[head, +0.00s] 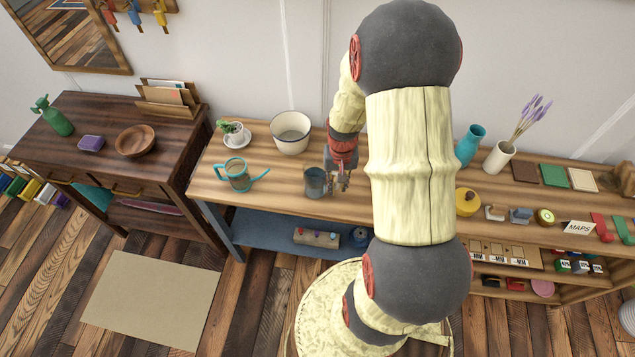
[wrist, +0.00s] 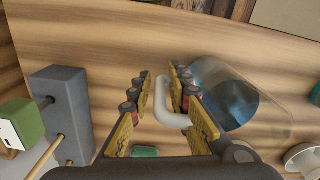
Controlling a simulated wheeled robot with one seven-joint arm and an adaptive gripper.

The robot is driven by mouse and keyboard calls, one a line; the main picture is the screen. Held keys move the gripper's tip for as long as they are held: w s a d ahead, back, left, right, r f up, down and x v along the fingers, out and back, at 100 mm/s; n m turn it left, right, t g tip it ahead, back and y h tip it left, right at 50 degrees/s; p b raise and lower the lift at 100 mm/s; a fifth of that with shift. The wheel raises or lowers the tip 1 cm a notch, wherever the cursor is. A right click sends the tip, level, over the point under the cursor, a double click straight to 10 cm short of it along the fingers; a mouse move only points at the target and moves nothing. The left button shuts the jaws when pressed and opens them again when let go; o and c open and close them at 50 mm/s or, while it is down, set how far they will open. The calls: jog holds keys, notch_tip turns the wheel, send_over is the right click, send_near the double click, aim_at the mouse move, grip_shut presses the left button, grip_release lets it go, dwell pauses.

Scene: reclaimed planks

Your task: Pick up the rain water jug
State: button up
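The rain water jug (head: 315,183) stands upright on the wooden table, near its front edge in the head view. In the wrist view the jug (wrist: 228,98) is clear, with blue water inside and a white handle (wrist: 164,108) on its left side. My gripper (head: 341,184) is beside the jug, on its right in the head view. In the wrist view my gripper (wrist: 160,82) is open, with the handle between its fingers and closer to the right finger. I cannot tell whether that finger touches it.
A teal watering can (head: 239,181) stands left of the jug, with a white pot (head: 290,142) behind. The wrist view shows a grey block with wooden pegs (wrist: 62,105) and a green block (wrist: 20,124) at left. Teal and white vases stand farther right in the head view.

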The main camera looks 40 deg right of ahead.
jog(key=shift+c, duration=1)
grip_shut()
